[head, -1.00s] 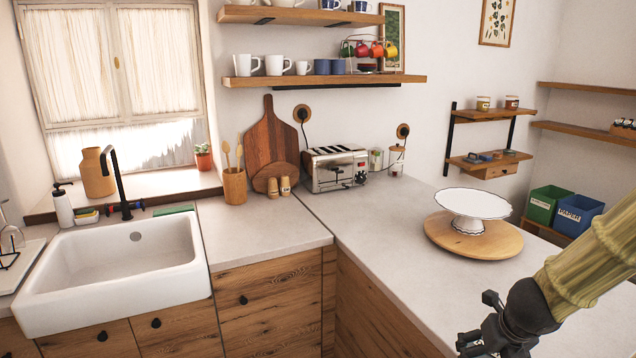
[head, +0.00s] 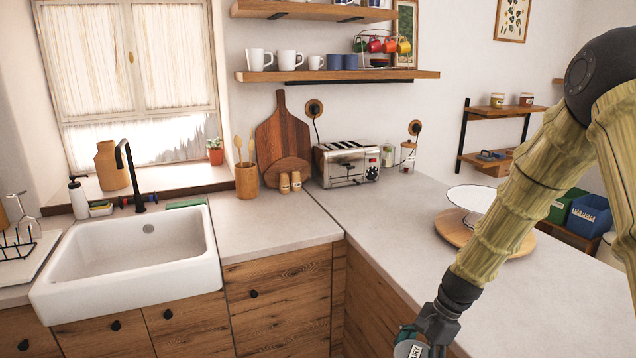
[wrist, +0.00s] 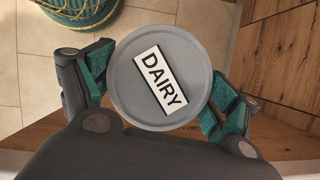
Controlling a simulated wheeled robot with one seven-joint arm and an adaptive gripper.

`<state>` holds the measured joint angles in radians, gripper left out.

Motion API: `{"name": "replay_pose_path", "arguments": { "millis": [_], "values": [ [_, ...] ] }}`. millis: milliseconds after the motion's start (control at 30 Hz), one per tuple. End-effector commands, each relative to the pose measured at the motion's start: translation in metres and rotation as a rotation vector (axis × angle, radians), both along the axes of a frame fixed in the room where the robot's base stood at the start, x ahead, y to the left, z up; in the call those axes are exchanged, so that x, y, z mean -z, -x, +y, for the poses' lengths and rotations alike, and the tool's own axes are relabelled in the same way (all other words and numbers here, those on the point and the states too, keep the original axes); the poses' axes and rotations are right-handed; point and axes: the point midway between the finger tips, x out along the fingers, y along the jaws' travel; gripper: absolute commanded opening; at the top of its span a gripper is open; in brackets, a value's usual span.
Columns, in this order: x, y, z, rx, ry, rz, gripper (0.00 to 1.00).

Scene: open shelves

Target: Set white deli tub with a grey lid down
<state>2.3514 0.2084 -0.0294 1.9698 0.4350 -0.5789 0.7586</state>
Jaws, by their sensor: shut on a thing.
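The deli tub's round grey lid (wrist: 125,85) with a white DAIRY label fills the middle of the wrist view, between the teal finger pads. My gripper (wrist: 160,88) is shut on the tub, one finger on each side of it. The tub's white body is hidden under the lid. In the head view, my gripper (head: 425,338) is low at the bottom edge, in front of the wooden cabinets, and part of the lid (head: 408,349) shows there, cut off by the frame.
The pale counter (head: 400,215) is clear in its middle. A white cake stand (head: 470,199) on a round wooden board stands behind my arm. A toaster (head: 345,163) is at the back, and a white sink (head: 130,265) at left. A teal-rimmed basket (wrist: 85,15) stands on the tiled floor.

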Motion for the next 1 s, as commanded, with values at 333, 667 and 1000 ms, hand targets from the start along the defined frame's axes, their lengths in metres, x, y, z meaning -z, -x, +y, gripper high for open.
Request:
{"name": "replay_pose_path", "arguments": {
  "millis": [333, 667, 1000],
  "values": [
    [0.057, 0.027, 0.041, -0.818, 0.002, 0.003, 0.55],
    [0.084, 0.045, 0.053, -1.267, 0.001, -0.002, 0.55],
    [0.086, 0.046, 0.053, -1.312, 0.0, -0.003, 0.55]
  ]
}}
